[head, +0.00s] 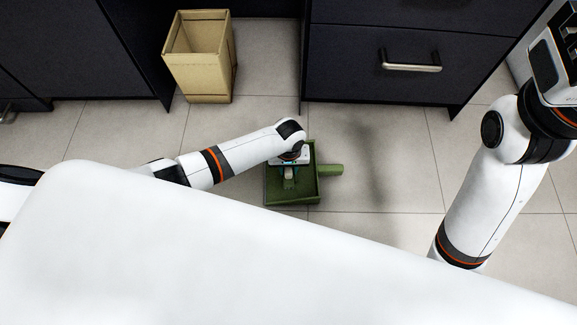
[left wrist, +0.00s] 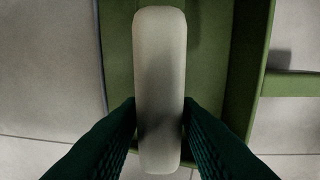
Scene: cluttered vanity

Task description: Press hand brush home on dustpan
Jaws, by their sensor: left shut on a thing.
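The green dustpan (head: 273,195) lies on the tiled floor, its handle (head: 331,170) pointing right. Its green tray also shows in the left wrist view (left wrist: 212,70), with part of the handle at the right. The hand brush (left wrist: 160,55) shows there as a pale grey, rounded bar over the tray. My left gripper (left wrist: 160,128) is shut on it, one dark finger on each side. In the head view my left gripper (head: 290,169) reaches down inside the dustpan's outline and mostly hides the brush. Whether the brush touches the tray floor cannot be told.
An open tan bin (head: 200,83) stands at the back left. Dark cabinets with a drawer handle (head: 410,66) line the back. A large white surface (head: 200,255) fills the front. Bare floor lies right of the dustpan, up to my right arm.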

